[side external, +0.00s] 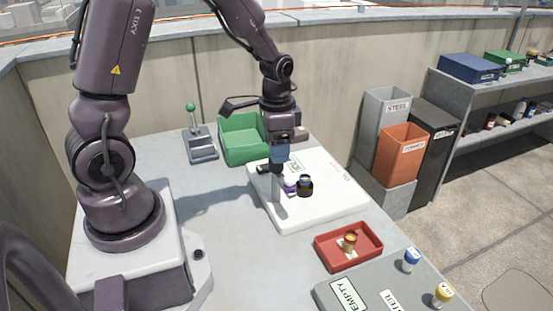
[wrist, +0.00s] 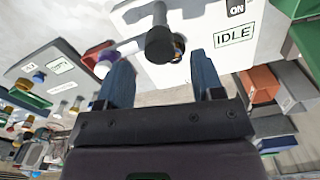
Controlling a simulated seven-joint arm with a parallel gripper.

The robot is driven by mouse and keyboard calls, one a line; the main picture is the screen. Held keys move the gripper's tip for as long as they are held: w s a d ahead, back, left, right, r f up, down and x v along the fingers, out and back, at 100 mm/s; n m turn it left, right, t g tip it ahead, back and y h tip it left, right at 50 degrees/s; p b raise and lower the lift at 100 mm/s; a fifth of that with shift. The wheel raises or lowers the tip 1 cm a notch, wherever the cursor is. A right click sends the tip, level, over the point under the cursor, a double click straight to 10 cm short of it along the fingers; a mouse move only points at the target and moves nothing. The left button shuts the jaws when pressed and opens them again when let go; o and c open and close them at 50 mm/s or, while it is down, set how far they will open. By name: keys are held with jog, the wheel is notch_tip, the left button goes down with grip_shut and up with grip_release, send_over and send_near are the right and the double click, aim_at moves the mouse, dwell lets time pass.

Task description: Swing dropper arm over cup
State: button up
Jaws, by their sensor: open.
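A white machine base (side external: 325,205) lies on the table, with a pale upright post (side external: 276,188) on it. A dark dropper arm (side external: 265,168) sits at the post's top; in the wrist view its black end (wrist: 160,44) lies between my fingertips. A dark cup (side external: 305,188) with a blue and orange top stands just right of the post, with something purple (side external: 290,187) between them. The cup is mostly hidden in the wrist view. My gripper (side external: 280,160) is open, pointing down above the post; its blue fingers (wrist: 160,65) straddle the black end. Contact cannot be told.
A red tray (side external: 326,252) with a small brown jar is in front of the base. A grey board (side external: 330,292) with labels and capped jars is nearer. A green bin (side external: 230,150) and a lever box (side external: 201,150) stand behind. The wrist view shows an IDLE label (wrist: 234,37).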

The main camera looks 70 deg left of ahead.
aim_at(283, 175)
jog(key=shift+f, duration=1.95)
grip_shut()
